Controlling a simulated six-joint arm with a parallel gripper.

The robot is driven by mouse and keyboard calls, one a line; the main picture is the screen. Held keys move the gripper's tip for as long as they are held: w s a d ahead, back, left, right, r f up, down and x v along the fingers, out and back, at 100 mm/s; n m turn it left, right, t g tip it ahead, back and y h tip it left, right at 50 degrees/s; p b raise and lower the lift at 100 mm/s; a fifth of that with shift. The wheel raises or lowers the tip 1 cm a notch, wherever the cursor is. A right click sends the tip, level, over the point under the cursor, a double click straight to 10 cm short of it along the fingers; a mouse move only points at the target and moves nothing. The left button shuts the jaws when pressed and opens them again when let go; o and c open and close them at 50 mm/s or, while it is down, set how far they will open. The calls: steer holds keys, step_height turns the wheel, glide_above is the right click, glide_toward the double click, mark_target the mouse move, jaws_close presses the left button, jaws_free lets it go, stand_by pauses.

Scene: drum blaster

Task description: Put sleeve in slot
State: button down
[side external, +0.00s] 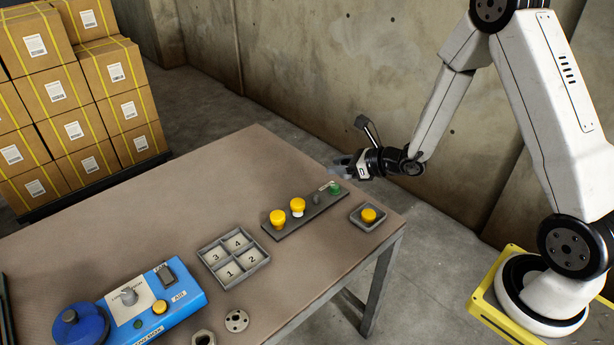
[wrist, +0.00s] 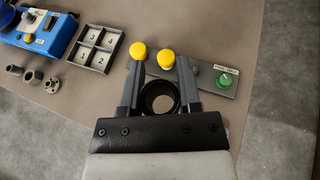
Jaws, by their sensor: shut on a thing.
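My gripper (side external: 345,166) is held above the far right part of the table. In the wrist view my gripper (wrist: 160,85) is shut on a dark round ring with an open hole, which looks like the sleeve (wrist: 160,112). The sleeve is hard to make out in the side view. The grey slot tray (side external: 234,256) lies on the table with compartments numbered 1 to 4, all empty. It also shows in the wrist view (wrist: 95,67), up and left of the gripper.
A grey panel (side external: 308,213) with yellow buttons and a green knob (side external: 335,188) stands between the gripper and the tray. A small box with a yellow button (side external: 368,215) is near the edge. A blue control box (side external: 170,305), a nut (side external: 203,338) and a flange (side external: 236,321) lie near the tray.

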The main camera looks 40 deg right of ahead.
steer(key=a+r+m+h, duration=0.1)
steer(key=a+r, duration=0.3)
steer(key=r, duration=1.1)
steer(key=shift+s+a+r, duration=0.15)
steer(key=shift+s+a, duration=0.05)
steer(key=shift+s, duration=0.2)
steer(key=w+a+f, duration=0.7)
steer(key=f, duration=0.4)
steer(key=w+a+f+n+y, duration=0.1)
steer(key=w+a+f, duration=0.6)
steer(key=f, duration=0.4)
steer(key=shift+w+f, duration=0.1)
